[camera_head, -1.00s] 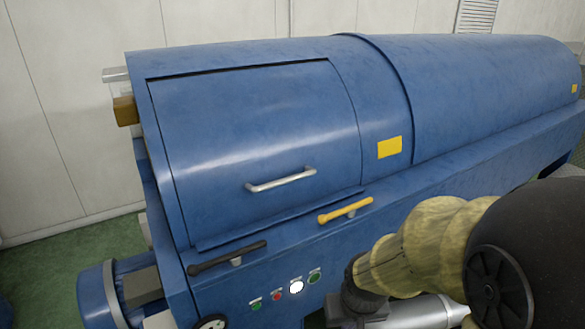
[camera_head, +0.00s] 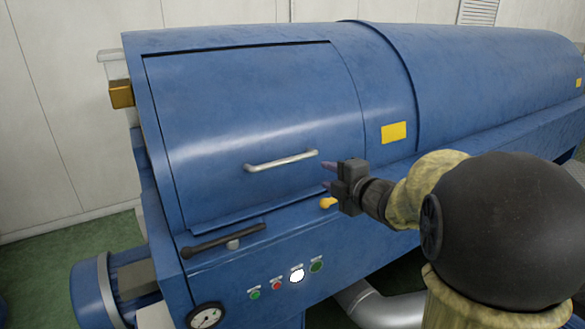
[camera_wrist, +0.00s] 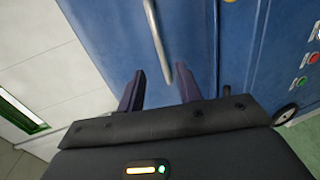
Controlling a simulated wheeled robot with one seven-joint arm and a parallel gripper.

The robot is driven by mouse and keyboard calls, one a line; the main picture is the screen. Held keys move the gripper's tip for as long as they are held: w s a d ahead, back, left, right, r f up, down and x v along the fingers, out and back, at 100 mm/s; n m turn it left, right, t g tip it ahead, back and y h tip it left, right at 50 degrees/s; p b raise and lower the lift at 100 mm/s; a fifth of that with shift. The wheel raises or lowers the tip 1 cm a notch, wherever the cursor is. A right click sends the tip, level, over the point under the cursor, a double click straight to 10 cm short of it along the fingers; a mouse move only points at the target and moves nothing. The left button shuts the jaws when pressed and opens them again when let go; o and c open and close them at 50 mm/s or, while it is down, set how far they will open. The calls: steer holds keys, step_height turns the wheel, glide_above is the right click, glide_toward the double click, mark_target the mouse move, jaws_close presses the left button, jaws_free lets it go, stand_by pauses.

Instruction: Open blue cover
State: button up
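The blue cover (camera_head: 260,110) is the curved panel on the left part of the big blue machine, and it lies shut. Its silver bar handle (camera_head: 281,161) sits near the cover's lower edge. My gripper (camera_head: 327,174) is to the right of the handle, apart from it, with its two fingers pointing left and spread. In the wrist view my gripper (camera_wrist: 161,76) is open and nothing shows held. There the silver handle (camera_wrist: 157,35) runs down toward the space between the fingertips, ahead of them.
A black lever (camera_head: 222,241) and a mostly hidden yellow lever (camera_head: 327,203) sit below the cover. Coloured buttons (camera_head: 276,285) and a round gauge (camera_head: 206,316) are on the front. A blue motor (camera_head: 90,290) stands at the left. The space before the cover is free.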

mark_target(294, 160)
steer(key=shift+a+r+n, duration=0.15)
steer(key=shift+n, duration=0.15)
steer(key=p+x, duration=0.5)
steer(key=x, duration=1.2)
steer(key=shift+w+a, duration=0.15)
steer(key=shift+a, duration=0.05)
jaws_close()
